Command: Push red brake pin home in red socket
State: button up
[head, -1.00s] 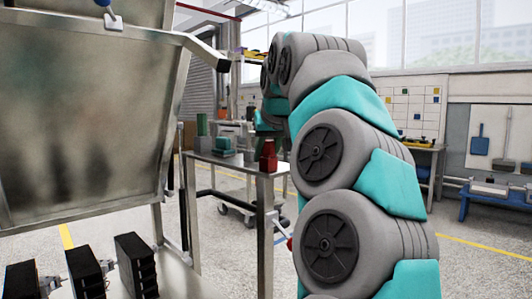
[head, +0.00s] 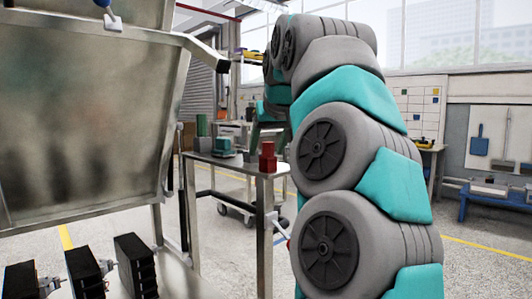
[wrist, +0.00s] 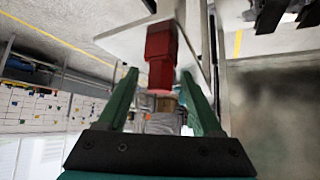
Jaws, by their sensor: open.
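A red block-shaped piece (head: 267,161) stands on the near corner of the metal bench. It has a wide base and a narrower upper part. I cannot tell where socket ends and pin begins, or how deep the pin sits. My gripper (wrist: 160,76) is open, its two green fingers on either side of the red piece, with gaps visible. In the head view, only dark green finger parts show above the red piece, partly behind my arm.
The bench top (head: 230,163) also carries a teal device (head: 223,146) and a green block (head: 202,125). A large metal panel (head: 80,110) stands tilted at left, with black breaker-like units (head: 135,265) below it. Open floor lies right of my arm.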

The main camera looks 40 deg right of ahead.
aim_at(269, 143)
jog(key=v, duration=0.4)
jog(key=shift+s+a+r, duration=0.1)
jog(key=shift+s+r, duration=0.15)
jog(key=shift+r, duration=0.05)
